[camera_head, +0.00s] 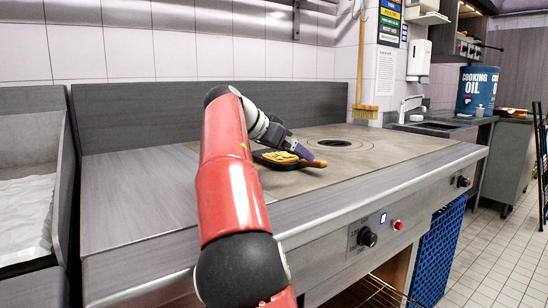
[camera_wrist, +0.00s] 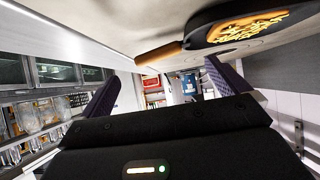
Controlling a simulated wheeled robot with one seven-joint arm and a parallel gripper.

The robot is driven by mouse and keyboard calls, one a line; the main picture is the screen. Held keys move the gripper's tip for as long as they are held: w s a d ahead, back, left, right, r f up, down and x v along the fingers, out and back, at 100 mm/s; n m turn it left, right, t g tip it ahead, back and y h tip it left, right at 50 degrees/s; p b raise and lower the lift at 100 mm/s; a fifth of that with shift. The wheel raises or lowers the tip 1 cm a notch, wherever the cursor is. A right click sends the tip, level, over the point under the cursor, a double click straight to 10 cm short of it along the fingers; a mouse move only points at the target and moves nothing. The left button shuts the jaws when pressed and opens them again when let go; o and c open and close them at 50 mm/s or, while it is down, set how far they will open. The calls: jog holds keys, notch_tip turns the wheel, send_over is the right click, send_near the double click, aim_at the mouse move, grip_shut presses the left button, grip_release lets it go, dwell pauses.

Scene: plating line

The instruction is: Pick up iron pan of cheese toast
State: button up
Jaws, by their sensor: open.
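The iron pan is black with a brown handle and holds golden-yellow cheese toast. In the head view the pan (camera_head: 262,159) rests on the cooktop, partly hidden by my arm and gripper, with its handle (camera_head: 313,163) pointing right. My gripper (camera_head: 303,151) is open, with purple fingers close to the handle. I cannot tell whether the handle is between the fingers in depth.
A raised steel backsplash (camera_head: 130,120) runs behind. A fryer basin (camera_head: 25,215) is at the left. A sink (camera_head: 440,128) and a blue oil container (camera_head: 477,90) are at the right.

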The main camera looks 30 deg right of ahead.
aim_at(306, 175)
jog(key=shift+w+d+f, duration=0.1)
jog(key=shift+w+d, duration=0.1)
jog(key=shift+w, duration=0.1)
jog(key=x, duration=0.7)
jog(key=shift+s+d+f, duration=0.15)
jog(key=c, duration=1.4)
jog(key=shift+c, duration=0.2)
